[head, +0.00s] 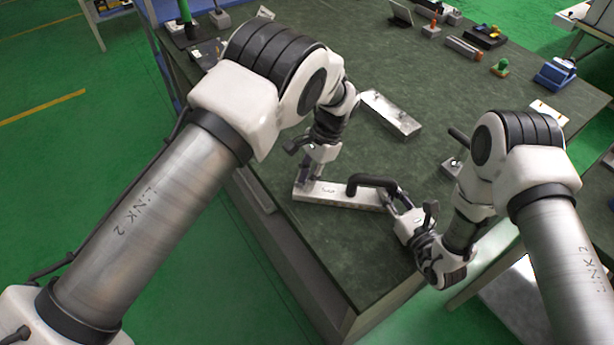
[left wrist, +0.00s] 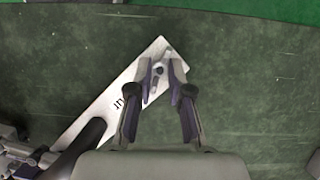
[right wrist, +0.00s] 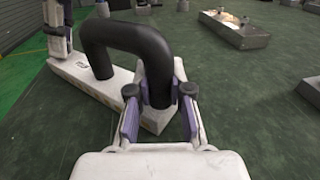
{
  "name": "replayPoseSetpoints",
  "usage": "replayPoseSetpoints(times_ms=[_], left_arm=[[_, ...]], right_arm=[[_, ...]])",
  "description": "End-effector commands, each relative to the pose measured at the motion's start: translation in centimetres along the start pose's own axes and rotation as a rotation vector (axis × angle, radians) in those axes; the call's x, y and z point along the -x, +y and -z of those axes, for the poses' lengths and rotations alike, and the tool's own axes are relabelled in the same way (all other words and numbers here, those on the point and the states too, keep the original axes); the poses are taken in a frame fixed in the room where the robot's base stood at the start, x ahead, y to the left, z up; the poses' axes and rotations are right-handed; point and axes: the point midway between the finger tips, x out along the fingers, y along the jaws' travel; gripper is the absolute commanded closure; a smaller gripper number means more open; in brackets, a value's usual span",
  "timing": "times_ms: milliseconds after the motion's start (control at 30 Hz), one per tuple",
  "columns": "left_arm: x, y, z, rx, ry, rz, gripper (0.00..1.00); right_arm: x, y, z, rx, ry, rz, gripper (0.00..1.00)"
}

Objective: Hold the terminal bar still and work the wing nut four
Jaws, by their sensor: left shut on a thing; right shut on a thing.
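The terminal bar (head: 338,195) is a pale metal block lying near the table's front corner, with dark lettering on top. A black arched handle (head: 368,180) rises from its right part. My left gripper (head: 306,184) points down at the bar's left end, its jaws shut around the small grey wing nut (left wrist: 157,70) there; the fingers partly hide it. My right gripper (head: 390,200) is shut on the right leg of the handle (right wrist: 128,42), just above the bar. The bar lies flat on the table.
A second metal block (head: 392,114) lies on the green table (head: 330,245) behind the bar. Small fittings, a blue item (head: 556,76) and an orange-and-green piece (head: 500,67) stand along the back and right. The table's front edge is close to the bar.

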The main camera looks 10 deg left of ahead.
Motion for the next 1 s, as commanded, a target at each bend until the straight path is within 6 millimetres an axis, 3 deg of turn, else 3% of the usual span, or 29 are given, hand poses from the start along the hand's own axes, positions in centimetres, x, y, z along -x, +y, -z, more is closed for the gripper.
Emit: replayPoseSetpoints(times_ms=[133,167,200,233,567,900,1000], left_arm=[[0.0,0.0,0.0,0.001,-0.001,0.000,1.00],[0.0,0.0,0.0,0.001,-0.001,0.000,0.78],[0.0,0.0,0.0,0.001,-0.001,0.000,0.63],[0.0,0.0,0.0,0.001,-0.001,0.000,0.56],[0.3,0.0,0.0,0.002,0.001,0.000,0.56],[6.3,-0.1,0.1,0.002,0.003,0.000,0.56],[7.3,-0.1,0.1,0.002,0.001,-0.002,0.56]], right_arm=[[0.0,0.0,0.0,0.000,0.000,0.001,1.00],[0.0,0.0,0.0,0.000,0.000,0.001,1.00],[0.0,0.0,0.0,0.000,0.000,0.001,1.00],[0.0,0.0,0.0,0.000,0.000,0.001,1.00],[0.0,0.0,0.0,0.000,0.000,0.000,1.00],[0.0,0.0,0.0,0.000,0.000,0.000,1.00],[0.0,0.0,0.0,0.000,0.000,0.000,1.00]])
